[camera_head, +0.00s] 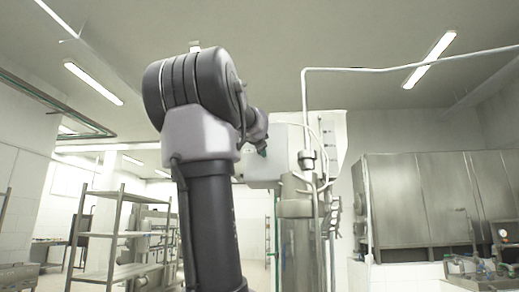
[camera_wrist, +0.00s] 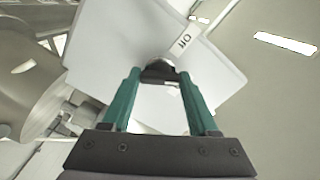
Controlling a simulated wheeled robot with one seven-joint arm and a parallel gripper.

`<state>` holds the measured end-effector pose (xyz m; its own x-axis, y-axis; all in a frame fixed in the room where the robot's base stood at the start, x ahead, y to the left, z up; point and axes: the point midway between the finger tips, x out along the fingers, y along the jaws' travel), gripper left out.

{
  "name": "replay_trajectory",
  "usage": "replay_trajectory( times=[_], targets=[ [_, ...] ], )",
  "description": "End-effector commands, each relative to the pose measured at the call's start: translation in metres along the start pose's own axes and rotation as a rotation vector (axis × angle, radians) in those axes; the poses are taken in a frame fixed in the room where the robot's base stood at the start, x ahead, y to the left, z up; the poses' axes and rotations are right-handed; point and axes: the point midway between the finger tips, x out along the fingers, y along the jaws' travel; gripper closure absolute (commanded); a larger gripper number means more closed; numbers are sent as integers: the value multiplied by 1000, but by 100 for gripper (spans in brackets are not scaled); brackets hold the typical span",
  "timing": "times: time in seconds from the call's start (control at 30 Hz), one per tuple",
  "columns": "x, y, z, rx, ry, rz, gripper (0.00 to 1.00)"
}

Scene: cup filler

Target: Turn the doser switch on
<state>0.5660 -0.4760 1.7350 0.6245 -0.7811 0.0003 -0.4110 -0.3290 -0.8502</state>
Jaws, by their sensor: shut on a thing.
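The doser switch (camera_wrist: 158,72) is a dark knob with a pale rounded top on the face of a white box (camera_wrist: 110,45). A label reading "Off" (camera_wrist: 183,41) sits beside it, tilted in the wrist view. My gripper (camera_wrist: 159,76) has two green fingers, one on each side of the knob, and is shut on it. The fingertips partly hide the knob, and I cannot clearly tell its turn angle. In the head view the white box (camera_head: 262,172) is behind my arm; only a bit of green of my gripper (camera_head: 263,152) shows there.
A steel cylinder (camera_head: 297,235) with pipes stands below and right of the box. A metal shelf rack (camera_head: 118,235) is at left, and a large steel cabinet (camera_head: 425,200) at right. In the wrist view, steel machinery (camera_wrist: 40,85) lies to the left.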

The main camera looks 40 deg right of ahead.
Motion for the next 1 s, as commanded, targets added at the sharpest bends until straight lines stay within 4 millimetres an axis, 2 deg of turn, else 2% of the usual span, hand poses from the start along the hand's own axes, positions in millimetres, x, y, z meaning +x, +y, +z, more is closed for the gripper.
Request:
replay_trajectory(
  times=[0.5,1.0],
  targets=[
    [0,2,0,423,-1,4,96],
    [0,2,0,570,-1,4,96]
  ],
)
